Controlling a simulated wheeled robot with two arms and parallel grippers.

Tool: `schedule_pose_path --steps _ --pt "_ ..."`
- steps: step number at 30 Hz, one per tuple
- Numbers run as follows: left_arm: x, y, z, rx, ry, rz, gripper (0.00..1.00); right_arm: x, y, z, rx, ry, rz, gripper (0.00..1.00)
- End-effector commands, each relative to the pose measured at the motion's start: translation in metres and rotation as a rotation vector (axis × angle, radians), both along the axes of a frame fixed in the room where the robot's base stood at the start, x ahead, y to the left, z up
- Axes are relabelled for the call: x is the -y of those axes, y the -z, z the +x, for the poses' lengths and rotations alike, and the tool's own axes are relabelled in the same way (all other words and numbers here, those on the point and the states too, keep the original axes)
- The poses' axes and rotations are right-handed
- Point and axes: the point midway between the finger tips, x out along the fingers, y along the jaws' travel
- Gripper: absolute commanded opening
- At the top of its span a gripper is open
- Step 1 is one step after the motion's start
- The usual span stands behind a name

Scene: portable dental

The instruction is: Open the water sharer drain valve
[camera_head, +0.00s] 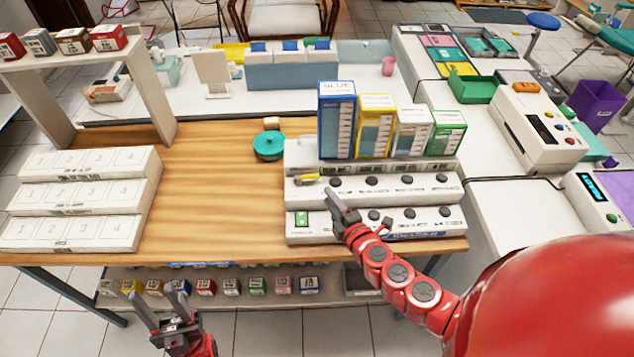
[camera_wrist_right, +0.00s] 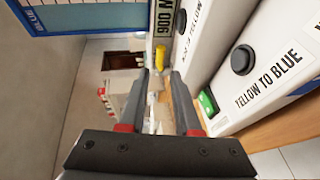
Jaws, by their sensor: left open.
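The water sharer (camera_head: 375,230) is a white stepped console with dark round buttons on the right part of the wooden table. Blue, yellow, white and green tanks stand at its back. A yellow lever (camera_head: 307,178), which looks like the drain valve, sits at the left end of its upper step. It also shows in the right wrist view (camera_wrist_right: 160,57), beyond the fingertips. My right gripper (camera_head: 338,203) is in front of the console, right of and nearer than the lever, apart from it. Its fingers (camera_wrist_right: 160,75) are open and empty. My left gripper (camera_head: 160,300) is open and empty below the table's front edge.
A green switch (camera_head: 301,218) is on the console's lower step. A teal round pot (camera_head: 268,146) stands left of the console. White numbered racks (camera_head: 80,200) fill the table's left side. The wooden tabletop (camera_head: 220,200) between is clear. Small boxes line the shelf below.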

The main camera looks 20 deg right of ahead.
Motion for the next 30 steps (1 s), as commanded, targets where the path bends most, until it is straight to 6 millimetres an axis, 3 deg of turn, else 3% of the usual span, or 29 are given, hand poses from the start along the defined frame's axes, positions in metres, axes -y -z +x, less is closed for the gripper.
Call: schedule_pose_path --steps 9,15,29,30 --pt "0.000 -0.007 0.000 0.000 0.000 0.000 0.50 -0.005 0.007 0.051 0.002 0.003 0.000 0.32" --pt "0.000 -0.010 0.000 0.000 0.000 0.000 0.50 -0.007 0.012 0.074 0.001 0.002 0.000 0.32" --pt "0.000 -0.011 0.000 0.000 0.000 0.000 0.50 -0.010 0.016 0.083 -0.001 0.001 0.000 0.32" --pt "0.000 -0.011 0.000 0.000 0.000 0.000 0.50 -0.009 0.016 0.083 -0.001 0.002 0.000 0.28"
